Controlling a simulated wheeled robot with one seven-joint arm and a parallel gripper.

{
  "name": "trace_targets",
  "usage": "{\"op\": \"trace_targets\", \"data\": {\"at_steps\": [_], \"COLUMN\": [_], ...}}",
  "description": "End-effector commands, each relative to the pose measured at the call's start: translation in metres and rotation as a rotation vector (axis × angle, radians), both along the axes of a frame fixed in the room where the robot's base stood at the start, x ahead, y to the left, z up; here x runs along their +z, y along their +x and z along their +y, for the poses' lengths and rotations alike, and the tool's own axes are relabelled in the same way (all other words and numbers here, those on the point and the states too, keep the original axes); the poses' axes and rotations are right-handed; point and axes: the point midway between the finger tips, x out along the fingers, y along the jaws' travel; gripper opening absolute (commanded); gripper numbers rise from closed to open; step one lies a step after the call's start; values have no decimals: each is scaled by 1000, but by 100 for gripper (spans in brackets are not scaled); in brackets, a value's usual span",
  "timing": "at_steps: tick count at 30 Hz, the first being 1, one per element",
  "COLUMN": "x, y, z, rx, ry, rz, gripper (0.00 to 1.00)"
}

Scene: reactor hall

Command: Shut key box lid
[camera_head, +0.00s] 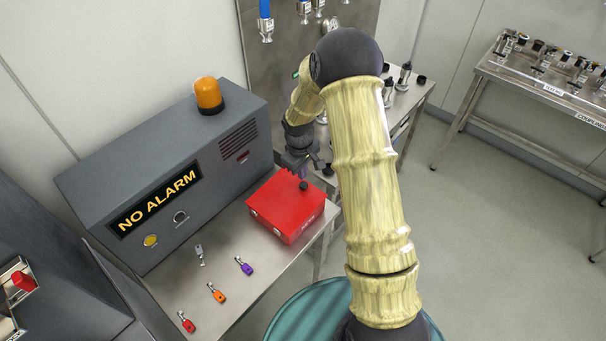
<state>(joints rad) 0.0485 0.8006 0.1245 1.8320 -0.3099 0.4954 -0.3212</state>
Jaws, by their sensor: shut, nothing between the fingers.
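The red key box (287,207) stands on the metal table beside the grey alarm cabinet. Its red top lies flat over the box and looks down, though I cannot tell whether a thin gap is left. A dark round knob (303,186) shows near the back right of the top. My gripper (302,168) is shut and empty, pointing down at the back edge of the box, very close to the knob. I cannot tell whether it touches the lid. The inside of the box is hidden.
The grey cabinet (165,180) with a "NO ALARM" sign and orange lamp (208,95) stands left of the box. Several tagged keys, including a purple one (244,266), lie on the table (270,262) in front. Another table (540,85) with fittings is at right.

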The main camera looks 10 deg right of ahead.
Motion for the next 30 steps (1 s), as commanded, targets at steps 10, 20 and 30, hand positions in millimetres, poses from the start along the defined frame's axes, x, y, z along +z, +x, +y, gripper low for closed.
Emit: {"op": "trace_targets", "data": {"at_steps": [10,20,30], "x": [-33,-36,-58], "y": [1,2,5], "z": [-2,-2,-6], "rx": [-1,-1,-3], "ry": [0,0,0], "rz": [1,-1,-2], "gripper": [0,0,0]}}
